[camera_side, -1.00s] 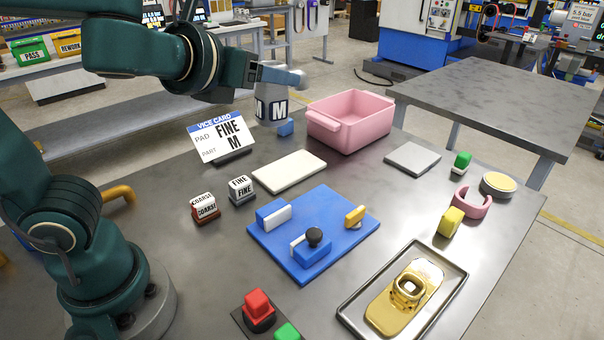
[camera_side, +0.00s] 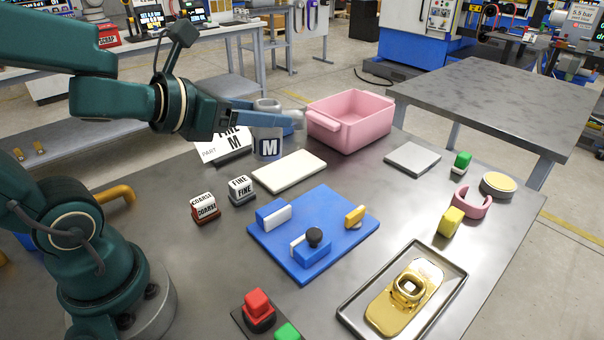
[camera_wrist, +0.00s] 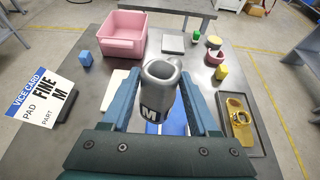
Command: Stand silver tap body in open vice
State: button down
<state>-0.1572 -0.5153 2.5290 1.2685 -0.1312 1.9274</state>
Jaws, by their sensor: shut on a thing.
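The silver tap body (camera_side: 267,147) with an M label is held by my gripper (camera_side: 275,118), whose blue fingers close on it from the left. It looks about upright, with its round opening up. In the wrist view the tap body (camera_wrist: 160,88) sits between the fingers (camera_wrist: 160,105) and hides part of the vice behind it. The blue vice (camera_side: 340,205) lies flat on the bench, in front and to the right of the tap body. A gap shows between its white-faced blue jaw (camera_side: 273,213) and the jaw with the black knob (camera_side: 312,248).
The vice card (camera_side: 222,148) reads PAD FINE, PART M. FINE (camera_side: 241,190) and COARSE (camera_side: 205,206) blocks stand left of the vice. A white slab (camera_side: 289,171), pink bin (camera_side: 350,122) and tray (camera_side: 350,307) with a gold part (camera_side: 405,298) surround it.

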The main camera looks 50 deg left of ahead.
jog(key=shift+w+d+r, duration=0.15)
jog(key=shift+d+r, duration=0.1)
jog(key=shift+d, duration=0.15)
jog(key=w+a+r+n+g+y, duration=0.1)
jog(key=w+a+r+n+y, duration=0.2)
jog(key=r+n+y, duration=0.25)
jog(key=a+f+n+g+y, duration=0.3)
jog(key=a+f, duration=0.1)
jog(key=a, duration=0.4)
jog(key=w+a+f+n+g+y, duration=0.1)
jog(key=a+f+n+g+y, duration=0.2)
jog(key=a, duration=0.5)
notch_tip(320, 180, down, 2)
jog(key=shift+a+f+n+g+y, duration=0.2)
jog(key=shift+n+g+y, duration=0.15)
jog(key=shift+n, duration=0.4)
jog(key=shift+w+d, duration=0.1)
